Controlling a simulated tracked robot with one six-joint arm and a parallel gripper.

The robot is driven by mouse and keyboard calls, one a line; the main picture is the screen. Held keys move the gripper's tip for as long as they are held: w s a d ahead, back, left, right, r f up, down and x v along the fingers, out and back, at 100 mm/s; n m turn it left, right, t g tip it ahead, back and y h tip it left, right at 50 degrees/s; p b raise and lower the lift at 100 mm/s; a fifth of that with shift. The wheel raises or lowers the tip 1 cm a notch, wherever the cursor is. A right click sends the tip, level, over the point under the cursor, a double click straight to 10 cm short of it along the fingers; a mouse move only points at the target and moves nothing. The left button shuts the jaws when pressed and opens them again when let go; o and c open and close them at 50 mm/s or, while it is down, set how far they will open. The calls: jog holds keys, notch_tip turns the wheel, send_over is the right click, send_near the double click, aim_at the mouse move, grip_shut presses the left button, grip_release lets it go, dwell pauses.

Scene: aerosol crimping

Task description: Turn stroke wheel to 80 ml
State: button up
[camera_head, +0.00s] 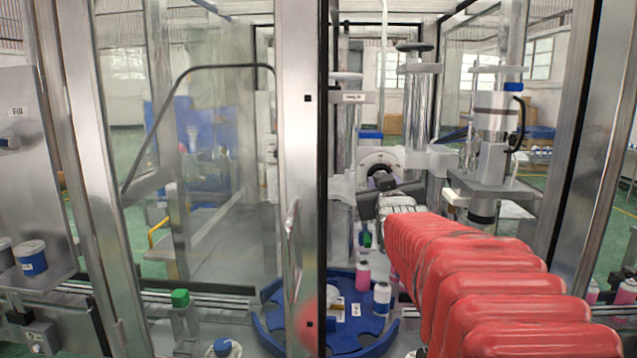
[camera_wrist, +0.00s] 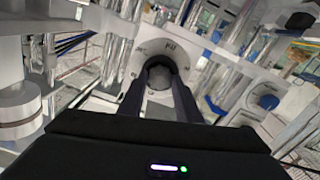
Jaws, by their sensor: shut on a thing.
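The stroke wheel is a round grey knob (camera_wrist: 159,77) set in a pale ring-shaped scale plate (camera_wrist: 150,46) with dark markings, too small to read. In the head view its ring (camera_head: 370,157) shows on the machine inside the open guard, with the knob partly hidden by my gripper. My gripper (camera_wrist: 160,80) has its two dark fingers on either side of the knob and is shut on it. In the head view my gripper (camera_head: 383,182) is at the ring, at the end of my red-sleeved arm.
A blue turntable (camera_head: 345,336) below holds pink and white bottles (camera_head: 382,298). Metal columns (camera_head: 417,105) and a crimping head (camera_head: 493,130) stand close around my arm. A glass door panel (camera_head: 215,170) and metal frame post (camera_head: 301,130) stand to the left.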

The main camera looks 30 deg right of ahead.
jog(key=shift+m, duration=1.6)
jog(key=o, duration=1)
jog(key=shift+s, duration=0.1)
jog(key=shift+o, duration=0.2)
jog(key=v, duration=1.3)
jog(key=shift+s+a, duration=0.3)
jog(key=shift+f, duration=0.1)
